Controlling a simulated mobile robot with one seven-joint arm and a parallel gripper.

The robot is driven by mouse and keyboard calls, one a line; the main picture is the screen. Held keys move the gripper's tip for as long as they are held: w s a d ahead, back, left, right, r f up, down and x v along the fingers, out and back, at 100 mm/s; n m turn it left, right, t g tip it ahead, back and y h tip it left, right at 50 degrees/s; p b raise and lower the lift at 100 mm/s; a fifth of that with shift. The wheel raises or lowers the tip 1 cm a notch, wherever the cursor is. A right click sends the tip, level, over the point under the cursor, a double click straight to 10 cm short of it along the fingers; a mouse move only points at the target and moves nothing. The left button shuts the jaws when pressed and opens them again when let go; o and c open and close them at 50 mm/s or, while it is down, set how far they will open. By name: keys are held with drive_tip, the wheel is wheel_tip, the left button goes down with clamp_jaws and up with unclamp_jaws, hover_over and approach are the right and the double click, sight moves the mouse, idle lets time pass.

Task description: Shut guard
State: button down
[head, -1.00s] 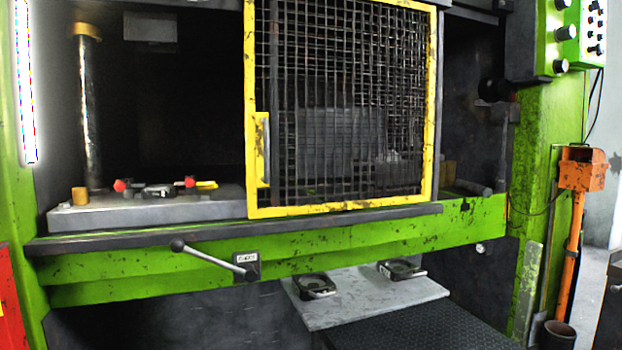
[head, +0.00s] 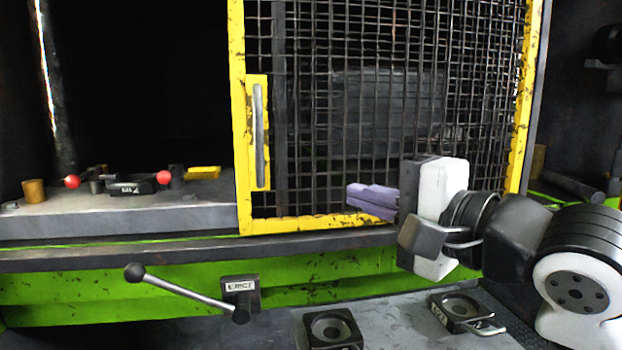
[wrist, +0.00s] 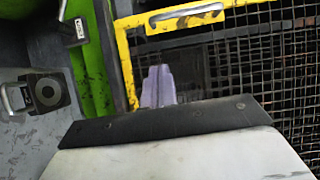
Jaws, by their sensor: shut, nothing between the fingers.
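The guard (head: 238,130) is a yellow-framed black mesh panel. It covers the middle and right of the press opening in the head view, and the left part of the opening is uncovered. Its grey bar handle (head: 259,135) stands upright on a yellow plate near the guard's left edge. The handle also shows in the wrist view (wrist: 186,14), near the top. My gripper (head: 352,197) is shut and empty, its purple fingers pointing left in front of the guard's lower mesh, right of and below the handle. In the wrist view the fingers (wrist: 157,88) appear below the handle.
The eject lever (head: 185,291) sticks out left from the green beam below the guard. Dies with handles (head: 335,328) lie on the grey shelf (head: 395,325) below. Red-knobbed clamps (head: 120,182) sit on the bed (head: 120,215) in the open left part.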

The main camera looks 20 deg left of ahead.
drive_tip(key=p, duration=0.2)
approach(283, 184)
wheel_tip(283, 184, up, 3)
drive_tip(key=a, duration=0.1)
drive_tip(key=shift+s+a+f+p, duration=0.15)
drive_tip(key=shift+s+a, duration=0.2)
drive_tip(key=shift+a, duration=0.35)
drive_tip(key=shift+s+a+f+p, duration=0.15)
drive_tip(key=shift+s+a, duration=0.2)
drive_tip(key=shift+a, duration=0.35)
drive_tip(key=shift+s+a+f, duration=0.15)
drive_tip(key=shift+s+a, duration=0.2)
drive_tip(key=shift+a, duration=0.4)
